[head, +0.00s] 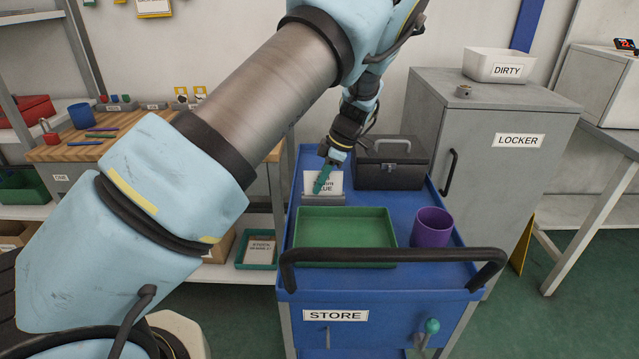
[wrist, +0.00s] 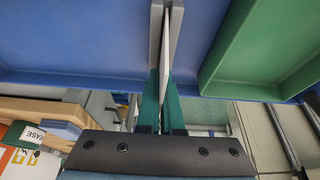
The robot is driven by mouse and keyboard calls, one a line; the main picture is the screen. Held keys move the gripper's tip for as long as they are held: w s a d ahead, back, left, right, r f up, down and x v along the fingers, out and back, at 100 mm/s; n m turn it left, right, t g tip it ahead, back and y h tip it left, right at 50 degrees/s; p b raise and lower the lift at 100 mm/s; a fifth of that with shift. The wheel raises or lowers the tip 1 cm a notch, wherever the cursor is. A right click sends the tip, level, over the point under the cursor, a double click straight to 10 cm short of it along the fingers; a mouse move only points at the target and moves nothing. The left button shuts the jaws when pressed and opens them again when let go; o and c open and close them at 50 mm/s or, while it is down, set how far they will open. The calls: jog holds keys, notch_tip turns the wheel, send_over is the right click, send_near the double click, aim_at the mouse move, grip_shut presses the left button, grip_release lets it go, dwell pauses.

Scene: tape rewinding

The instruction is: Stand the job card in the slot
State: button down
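The job card (head: 335,182) is white with dark print, partly covered by a finger in the head view. It stands about upright at the grey slotted holder (head: 323,200) on the blue cart, behind the green tray. In the wrist view the card (wrist: 167,45) shows edge-on, between the two grey walls of the holder (wrist: 155,30). My gripper (head: 322,181) has teal fingers, and in the wrist view they (wrist: 163,100) close on the card from both sides. I cannot tell whether the card's lower edge rests on the slot floor.
The blue cart (head: 455,268) also carries a green tray (head: 345,262), a purple cup (head: 432,228) and a dark toolbox (head: 392,165). A black handle (head: 395,256) runs along its front. A grey locker (head: 490,130) stands at the right, a wooden bench (head: 70,150) at the left.

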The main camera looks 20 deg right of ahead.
jog(key=c, duration=0.5)
grip_release()
jog(key=shift+r, duration=0.1)
dwell(0.3)
jog(key=shift+r+p, duration=2.5)
jog(key=shift+r, duration=1.45)
